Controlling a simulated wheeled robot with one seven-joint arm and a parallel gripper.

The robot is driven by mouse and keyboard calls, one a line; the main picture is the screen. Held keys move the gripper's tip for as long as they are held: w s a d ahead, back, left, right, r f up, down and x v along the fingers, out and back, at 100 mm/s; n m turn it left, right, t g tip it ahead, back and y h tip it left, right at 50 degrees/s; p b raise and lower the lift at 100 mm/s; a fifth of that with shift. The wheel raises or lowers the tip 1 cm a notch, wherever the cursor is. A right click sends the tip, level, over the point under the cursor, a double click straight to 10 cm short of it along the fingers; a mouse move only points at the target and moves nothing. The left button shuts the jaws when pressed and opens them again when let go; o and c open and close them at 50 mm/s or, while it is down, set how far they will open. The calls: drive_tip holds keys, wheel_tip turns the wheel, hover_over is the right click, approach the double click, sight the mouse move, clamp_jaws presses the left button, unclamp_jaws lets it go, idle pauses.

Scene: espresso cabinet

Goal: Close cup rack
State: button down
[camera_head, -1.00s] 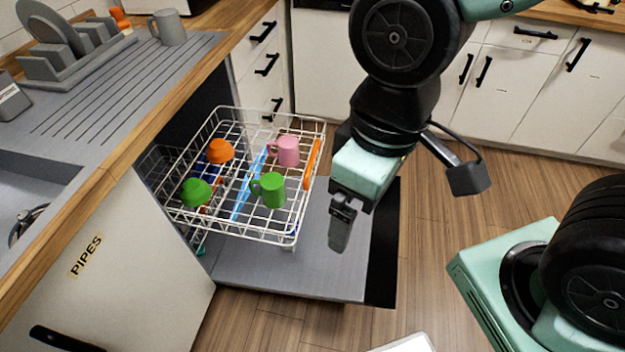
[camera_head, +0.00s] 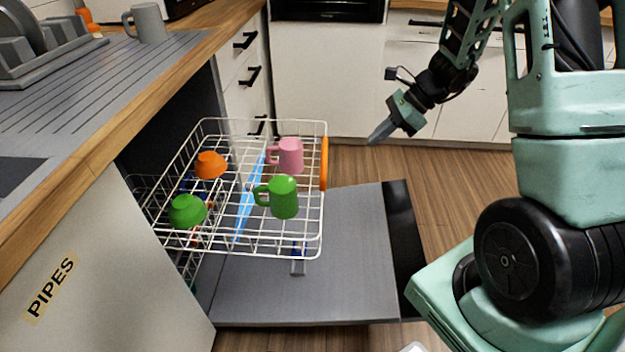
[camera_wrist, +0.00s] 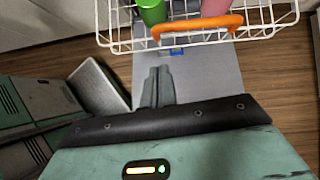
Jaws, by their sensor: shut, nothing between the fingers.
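The cup rack (camera_head: 318,240) is a white wire basket, pulled out of the dishwasher above its lowered grey door (camera_head: 345,255). It holds a pink mug (camera_head: 290,155), a green mug (camera_head: 284,197), an orange cup (camera_head: 211,165), a green bowl (camera_head: 187,211) and a blue flat item (camera_head: 247,205). An orange handle (camera_head: 324,163) is on its outer right side. My gripper (camera_head: 374,140) is shut and empty, to the right of the handle and apart from it. The wrist view shows the shut fingers (camera_wrist: 157,86) pointing toward the orange handle (camera_wrist: 197,25) and rack edge.
A wooden counter (camera_head: 150,95) with a sink and drainer runs along the left above the dishwasher. A grey mug (camera_head: 148,22) stands on it. White cabinets (camera_head: 330,80) line the back. Wooden floor (camera_head: 440,180) is free to the right of the open door.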

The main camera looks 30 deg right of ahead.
drive_tip(key=w+a+f+m+b, duration=0.1)
drive_tip(key=w+a+f+b, duration=0.1)
drive_tip(key=w+a+f, duration=0.4)
wheel_tip(320, 180, down, 4)
drive_tip(key=shift+a+r+t, duration=0.25)
drive_tip(key=shift+a+t, duration=0.05)
drive_tip(key=shift+a, duration=0.05)
drive_tip(key=shift+w, duration=0.1)
